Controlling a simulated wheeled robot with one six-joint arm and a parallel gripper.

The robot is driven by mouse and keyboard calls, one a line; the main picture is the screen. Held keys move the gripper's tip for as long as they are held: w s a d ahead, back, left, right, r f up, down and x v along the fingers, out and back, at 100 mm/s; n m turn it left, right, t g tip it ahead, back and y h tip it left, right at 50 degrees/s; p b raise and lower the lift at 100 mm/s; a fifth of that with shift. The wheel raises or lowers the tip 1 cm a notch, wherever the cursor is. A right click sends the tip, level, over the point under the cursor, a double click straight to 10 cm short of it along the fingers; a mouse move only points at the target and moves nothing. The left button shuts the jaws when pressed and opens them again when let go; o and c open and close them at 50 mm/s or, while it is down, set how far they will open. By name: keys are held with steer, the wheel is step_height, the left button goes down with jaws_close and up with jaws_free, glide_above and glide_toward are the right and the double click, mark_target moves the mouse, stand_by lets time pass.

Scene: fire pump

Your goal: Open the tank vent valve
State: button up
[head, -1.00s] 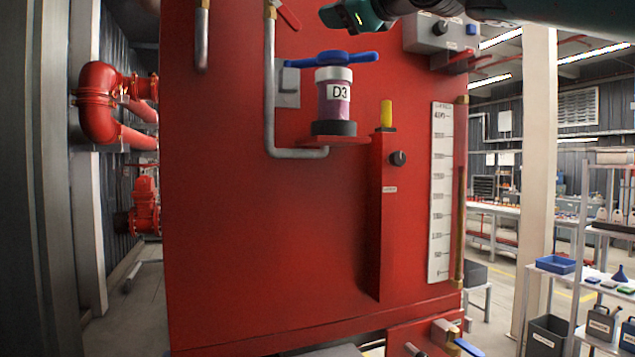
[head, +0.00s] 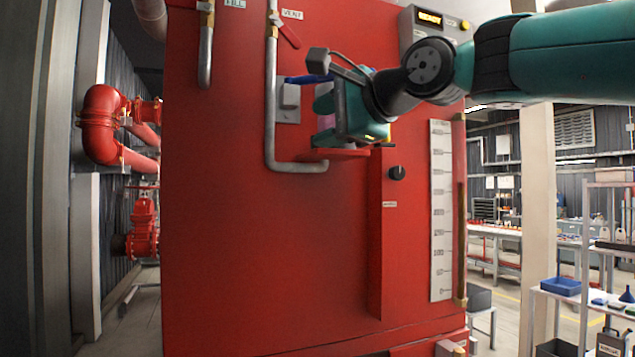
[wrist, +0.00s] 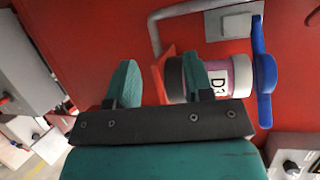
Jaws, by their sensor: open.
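The tank vent valve (head: 288,36) has a red lever on a brass fitting under the VENT label (head: 292,14), at the top of a grey pipe (head: 270,110). The lever slants down to the right. My gripper (head: 324,105) is below and right of it in the head view, in front of the D3 canister, and hides much of that canister. In the wrist view my gripper (wrist: 158,78) is open with nothing between its fingers. One finger overlaps the D3 canister (wrist: 218,78); whether they touch I cannot tell. The vent lever is not recognisable in the wrist view.
The canister's blue handle (wrist: 263,75) sticks out beside my gripper. A second grey pipe (head: 205,50) hangs under the FILL label (head: 235,4). A control box (head: 430,22) reading READY is at upper right. The red tank face (head: 230,240) below is mostly clear.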

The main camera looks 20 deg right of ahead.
step_height(320, 180, down, 9)
steer(key=s+a+n+g, duration=0.1)
steer(key=a+n+g, duration=0.1)
steer(key=n, duration=0.1)
steer(key=shift+s+n+g+b, duration=0.2)
steer(key=shift+n+g+b, duration=0.1)
steer(key=shift+g, duration=0.1)
steer(key=shift+a+r, duration=0.1)
steer(key=shift+r, duration=0.05)
